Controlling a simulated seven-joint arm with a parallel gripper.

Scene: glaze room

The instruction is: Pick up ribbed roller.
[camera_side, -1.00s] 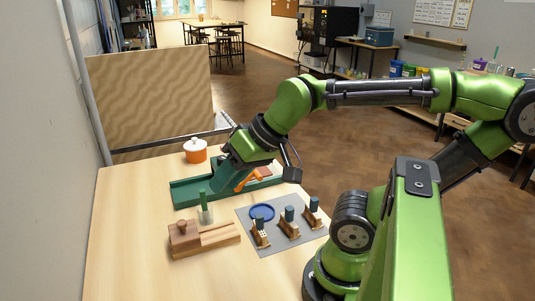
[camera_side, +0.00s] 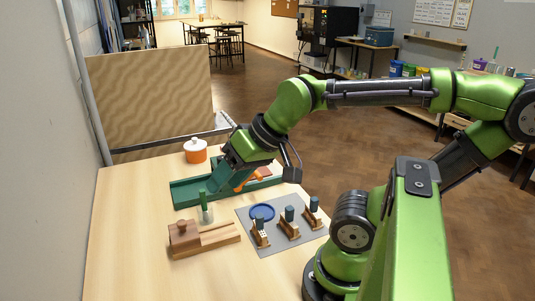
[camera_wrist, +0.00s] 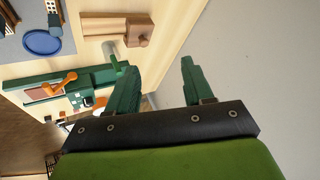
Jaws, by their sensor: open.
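Three small rollers with dark blue handles stand on wooden rests on a grey mat (camera_side: 264,246): a left one (camera_side: 260,222) with light dots below it, a middle one (camera_side: 290,214) and a right one (camera_side: 314,203). Ribs are too small to make out, so I cannot tell which is the ribbed roller. Part of the mat shows at the upper left of the wrist view, with a roller stand (camera_wrist: 54,20) at its edge. My gripper (camera_side: 213,184) is open and empty over the green press, left of and behind the rollers. In the wrist view my gripper (camera_wrist: 158,76) has its fingers apart.
The green press (camera_side: 184,195) with an orange lever lies below my gripper. A glass with a green stick (camera_side: 205,207) and a wooden block with a knob (camera_side: 190,242) stand in front. A blue dish (camera_side: 262,212) lies on the mat. An orange pot (camera_side: 195,154) stands behind.

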